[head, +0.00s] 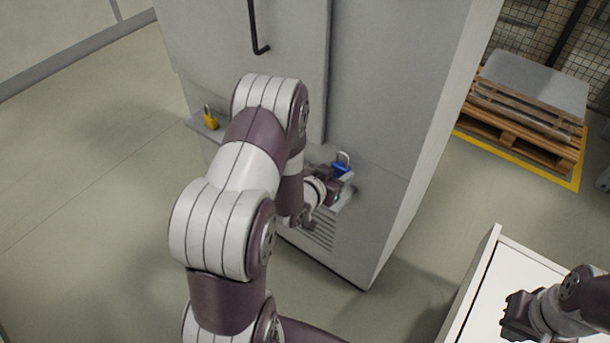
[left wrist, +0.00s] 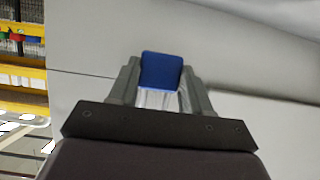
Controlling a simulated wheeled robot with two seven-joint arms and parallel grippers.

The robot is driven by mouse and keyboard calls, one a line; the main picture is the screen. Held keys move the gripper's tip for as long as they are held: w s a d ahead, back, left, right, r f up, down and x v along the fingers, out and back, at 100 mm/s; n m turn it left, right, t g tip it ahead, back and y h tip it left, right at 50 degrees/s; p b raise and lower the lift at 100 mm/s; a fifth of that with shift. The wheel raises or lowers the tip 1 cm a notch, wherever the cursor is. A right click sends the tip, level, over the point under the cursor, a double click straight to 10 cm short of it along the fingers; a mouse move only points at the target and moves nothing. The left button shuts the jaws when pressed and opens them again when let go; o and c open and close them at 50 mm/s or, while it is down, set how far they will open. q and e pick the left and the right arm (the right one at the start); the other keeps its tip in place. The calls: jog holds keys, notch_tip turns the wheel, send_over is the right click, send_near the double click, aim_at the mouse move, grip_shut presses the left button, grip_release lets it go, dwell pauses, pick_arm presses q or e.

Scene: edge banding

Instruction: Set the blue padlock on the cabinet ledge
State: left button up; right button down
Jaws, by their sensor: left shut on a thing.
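The blue padlock (head: 341,167) is at my left gripper (head: 336,180), close to the front of the grey cabinet (head: 385,110). In the left wrist view the blue padlock body (left wrist: 161,71) sits between the two fingers of the left gripper (left wrist: 160,92), which is shut on it. The cabinet ledge (head: 205,127) sticks out from the cabinet front, and my left arm hides part of it. Its right end (head: 349,197) shows just under the gripper. I cannot tell whether the padlock touches the ledge. My right gripper (head: 512,316) is at the lower right; its fingertips are too small to read.
A yellow padlock (head: 210,118) stands on the ledge's left part. A black handle (head: 259,48) is on the cabinet door. A white-topped unit (head: 505,290) stands at the lower right, under my right gripper. Wooden pallets (head: 525,120) lie at the back right. The floor at left is clear.

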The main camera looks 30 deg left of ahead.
pick_arm(q)
jog(key=a+f, duration=0.2)
jog(key=a, duration=0.1)
jog(key=a+f, duration=0.1)
jog(key=a, duration=0.1)
jog(key=shift+s, duration=0.1)
notch_tip(320, 180, down, 4)
jog(key=shift+f+b, duration=0.1)
jog(key=shift+b, duration=0.5)
